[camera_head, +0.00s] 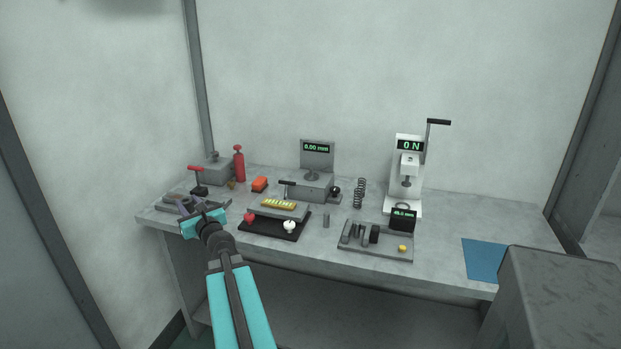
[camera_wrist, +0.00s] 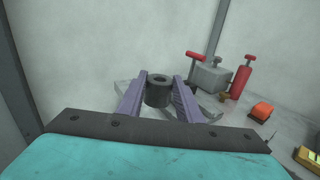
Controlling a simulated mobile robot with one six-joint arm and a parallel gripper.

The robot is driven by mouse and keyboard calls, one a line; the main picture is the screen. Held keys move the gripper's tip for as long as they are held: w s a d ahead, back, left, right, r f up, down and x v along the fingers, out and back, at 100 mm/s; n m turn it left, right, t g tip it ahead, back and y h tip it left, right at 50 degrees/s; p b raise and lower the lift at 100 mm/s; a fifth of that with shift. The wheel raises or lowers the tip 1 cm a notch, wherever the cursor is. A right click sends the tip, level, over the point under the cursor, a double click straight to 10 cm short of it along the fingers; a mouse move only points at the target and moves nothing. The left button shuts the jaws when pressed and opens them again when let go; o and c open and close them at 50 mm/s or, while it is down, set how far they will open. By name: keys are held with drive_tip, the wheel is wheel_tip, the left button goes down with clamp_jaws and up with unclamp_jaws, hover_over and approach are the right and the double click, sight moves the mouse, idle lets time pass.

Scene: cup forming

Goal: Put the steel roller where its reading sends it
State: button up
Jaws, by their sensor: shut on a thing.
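My gripper (camera_head: 196,205) is over the left end of the bench. In the wrist view its two purple fingers (camera_wrist: 159,98) are shut on a dark hollow cylinder (camera_wrist: 158,93) with a round hole in its top, held upright. In the head view the fingers mostly hide this cylinder. A small grey upright cylinder (camera_head: 326,221), which looks like a steel roller, stands alone on the bench in front of the gauge. The gauge (camera_head: 317,153) reads 0.00 mm. The press (camera_head: 407,174) reads 0 N. A small black display (camera_head: 403,214) has a reading too small to be sure of.
A grey tray (camera_head: 372,250) holds several dark pieces and a yellow one. A black mat (camera_head: 266,231) lies left of the small cylinder. A spring (camera_head: 359,193), a red bottle (camera_head: 239,164) and an orange block (camera_head: 260,184) stand further back. A blue mat (camera_head: 486,260) at right is clear.

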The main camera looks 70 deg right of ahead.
drive_tip(key=s+d+r+m+g+h, duration=0.1)
drive_tip(key=s+d+m+g+h, duration=0.2)
drive_tip(key=s+d, duration=0.4)
drive_tip(key=s+d+r+m+g+h+b, duration=0.1)
drive_tip(key=s+d+r+m+g+h, duration=0.1)
drive_tip(key=s+d, duration=0.5)
drive_tip(key=s+d+r+m+g+h, duration=0.2)
drive_tip(key=s+d+m+g, duration=0.3)
drive_tip(key=s, duration=1.1)
drive_tip(key=d+g+h, duration=0.1)
drive_tip(key=d+g, duration=0.1)
drive_tip(key=g, duration=0.1)
drive_tip(key=shift+h, duration=0.4)
drive_tip(key=shift+w, duration=0.15)
